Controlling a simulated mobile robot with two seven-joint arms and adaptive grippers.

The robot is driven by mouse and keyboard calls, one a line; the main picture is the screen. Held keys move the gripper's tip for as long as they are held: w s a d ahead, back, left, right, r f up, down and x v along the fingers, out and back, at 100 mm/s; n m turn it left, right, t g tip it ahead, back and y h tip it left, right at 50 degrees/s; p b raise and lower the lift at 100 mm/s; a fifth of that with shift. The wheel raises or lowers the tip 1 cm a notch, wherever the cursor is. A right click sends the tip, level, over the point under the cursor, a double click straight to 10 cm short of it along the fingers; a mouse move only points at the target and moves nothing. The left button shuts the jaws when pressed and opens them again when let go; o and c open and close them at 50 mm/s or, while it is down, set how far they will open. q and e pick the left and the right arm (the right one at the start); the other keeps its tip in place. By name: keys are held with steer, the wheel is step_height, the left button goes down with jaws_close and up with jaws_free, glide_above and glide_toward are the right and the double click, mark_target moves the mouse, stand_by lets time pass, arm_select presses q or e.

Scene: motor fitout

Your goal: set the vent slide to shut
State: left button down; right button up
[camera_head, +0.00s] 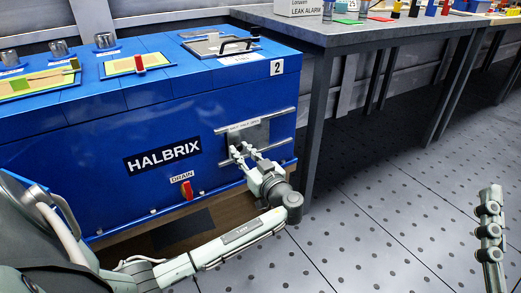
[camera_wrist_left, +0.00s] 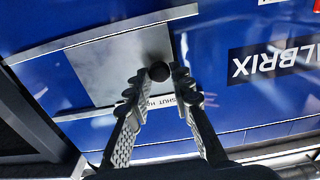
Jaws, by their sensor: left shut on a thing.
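The vent slide is a grey metal plate (camera_head: 262,134) between two pale rails on the right part of the blue HALBRIX cabinet's front. In the left wrist view the plate (camera_wrist_left: 95,75) appears upside down, with a round black knob (camera_wrist_left: 158,72) near its edge. My left gripper (camera_head: 239,149) is at the left part of the plate. In the wrist view its fingers (camera_wrist_left: 158,78) are closed in on both sides of the knob. A white label strip (camera_head: 244,125) runs along the upper rail; in the wrist view "SHUT" reads on it, partly covered by a finger. My right gripper (camera_head: 490,238) is at the right edge, away from the cabinet.
A red drain handle (camera_head: 187,190) sits low on the cabinet (camera_head: 90,165), left of my left gripper. Panels, knobs and a black-handled lid (camera_head: 215,46) are on its top. A grey table (camera_head: 340,32) stands at the right. The perforated floor (camera_head: 400,190) is clear.

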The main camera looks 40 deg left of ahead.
arm_select(q)
steer(key=shift+s+a+f, duration=0.1)
steer(key=shift+s+a, duration=0.1)
steer(key=shift+s, duration=0.3)
steer(key=shift+s+a, duration=0.2)
steer(key=shift+s, duration=0.25)
steer(key=c, duration=1.4)
jaws_free()
steer(key=shift+s+a, duration=0.1)
steer(key=shift+o, duration=0.2)
steer(key=shift+d, duration=0.2)
steer(key=v, duration=1.1)
steer(key=shift+s+d, duration=0.2)
steer(key=shift+d, duration=0.1)
